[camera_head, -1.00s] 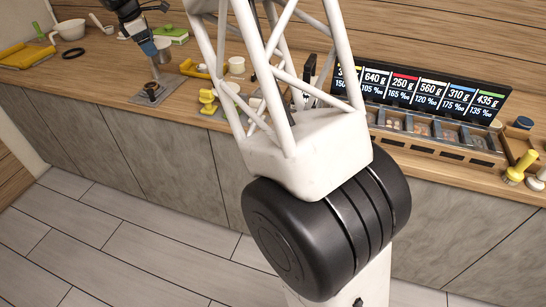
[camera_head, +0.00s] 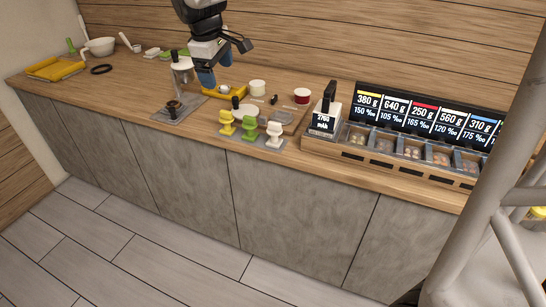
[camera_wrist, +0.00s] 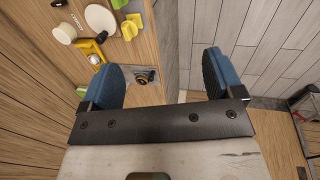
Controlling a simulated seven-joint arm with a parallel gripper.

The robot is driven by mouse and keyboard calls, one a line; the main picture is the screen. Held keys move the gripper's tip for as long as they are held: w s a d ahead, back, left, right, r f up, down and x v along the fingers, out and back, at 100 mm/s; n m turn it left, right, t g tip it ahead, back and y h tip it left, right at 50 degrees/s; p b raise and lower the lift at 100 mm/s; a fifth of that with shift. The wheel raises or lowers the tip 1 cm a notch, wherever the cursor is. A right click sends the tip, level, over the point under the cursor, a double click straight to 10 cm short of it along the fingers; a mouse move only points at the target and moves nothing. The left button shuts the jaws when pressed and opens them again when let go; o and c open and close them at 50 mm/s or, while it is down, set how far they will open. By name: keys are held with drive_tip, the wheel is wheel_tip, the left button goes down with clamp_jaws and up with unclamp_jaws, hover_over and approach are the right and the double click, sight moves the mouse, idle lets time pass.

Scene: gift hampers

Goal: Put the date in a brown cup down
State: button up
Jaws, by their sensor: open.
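My gripper (camera_head: 216,70) is open, its blue fingers pointing down above the counter, behind and right of a grey plate (camera_head: 160,118). Its fingers stand wide apart in the wrist view (camera_wrist: 163,64) with nothing held between them. A small dark round piece with a brown middle (camera_head: 173,107) is on the grey plate; it also shows beyond the left finger in the wrist view (camera_wrist: 146,76). I cannot tell whether it is the date in a brown cup. A white disc on a post (camera_head: 181,63) stands behind it.
Yellow, green and white stamp-like pieces (camera_head: 249,127) stand near the front edge. A scale (camera_head: 324,122), a row of compartments with small pieces (camera_head: 412,152) and a price board (camera_head: 425,114) are at the right.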

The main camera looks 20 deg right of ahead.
drive_tip(key=s+d+f+m, duration=0.1)
drive_tip(key=s+f+m, duration=0.2)
drive_tip(key=s, duration=0.8)
drive_tip(key=s+d+f+m+y, duration=0.1)
drive_tip(key=s+d+f+m, duration=0.1)
drive_tip(key=s, duration=0.9)
drive_tip(key=s+d+f+m, duration=0.1)
drive_tip(key=s+f+m, duration=0.3)
drive_tip(key=s, duration=0.7)
drive_tip(key=shift+s+d+f+m+t+y, duration=0.3)
drive_tip(key=shift+s+f+m+y, duration=0.1)
drive_tip(key=shift+m, duration=0.1)
